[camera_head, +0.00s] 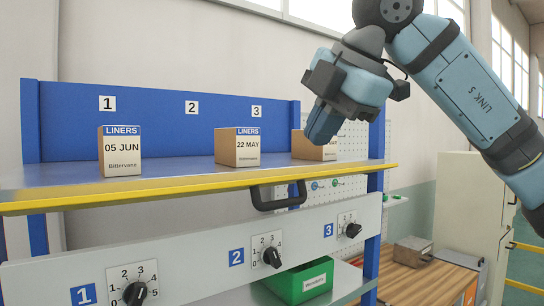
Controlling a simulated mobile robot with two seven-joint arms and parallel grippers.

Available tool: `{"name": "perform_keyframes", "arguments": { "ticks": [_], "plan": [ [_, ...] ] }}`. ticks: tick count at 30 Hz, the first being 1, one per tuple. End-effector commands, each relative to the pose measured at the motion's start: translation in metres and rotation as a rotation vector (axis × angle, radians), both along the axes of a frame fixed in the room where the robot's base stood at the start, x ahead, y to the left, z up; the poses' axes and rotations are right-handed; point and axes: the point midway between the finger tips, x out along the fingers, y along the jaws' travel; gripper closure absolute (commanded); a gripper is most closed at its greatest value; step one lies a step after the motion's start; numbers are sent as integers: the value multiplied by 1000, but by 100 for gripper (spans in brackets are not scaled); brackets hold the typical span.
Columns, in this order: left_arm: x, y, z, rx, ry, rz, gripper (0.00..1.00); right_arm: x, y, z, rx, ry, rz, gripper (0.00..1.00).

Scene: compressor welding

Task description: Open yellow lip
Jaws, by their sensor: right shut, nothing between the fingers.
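The yellow lip (200,191) runs along the front edge of the upper shelf, with a black handle (279,196) below it right of the middle. The shelf surface above it looks level. My right gripper (321,125) comes in from the upper right and points down. It is shut and empty, above the shelf, in front of the box under number 3, and apart from the handle. It partly hides that box. My left gripper is not in view.
Liners boxes (120,152), (237,147) and a third box (310,146) stand on the shelf. Below are a panel with black knobs (272,257) and a green bin (298,281). A wooden table (412,284) stands at the lower right.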

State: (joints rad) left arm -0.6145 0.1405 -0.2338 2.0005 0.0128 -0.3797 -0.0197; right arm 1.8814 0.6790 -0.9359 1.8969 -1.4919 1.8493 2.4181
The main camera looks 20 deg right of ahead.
Motion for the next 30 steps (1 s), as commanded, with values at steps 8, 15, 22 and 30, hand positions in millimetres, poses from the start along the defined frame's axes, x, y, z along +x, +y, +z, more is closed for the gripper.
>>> {"name": "perform_keyframes", "arguments": {
  "ticks": [8, 15, 22, 30],
  "plan": [
    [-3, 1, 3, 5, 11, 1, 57, 12, -9, 2, -18, -51, -90, 100],
    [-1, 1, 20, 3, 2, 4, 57, 39, 1, -36, -18, -48, -85, 100],
    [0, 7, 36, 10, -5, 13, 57, 65, 10, -71, -17, -49, -85, 100],
    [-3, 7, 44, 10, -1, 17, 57, 80, 16, -96, -16, -51, -84, 100]
  ]
}}
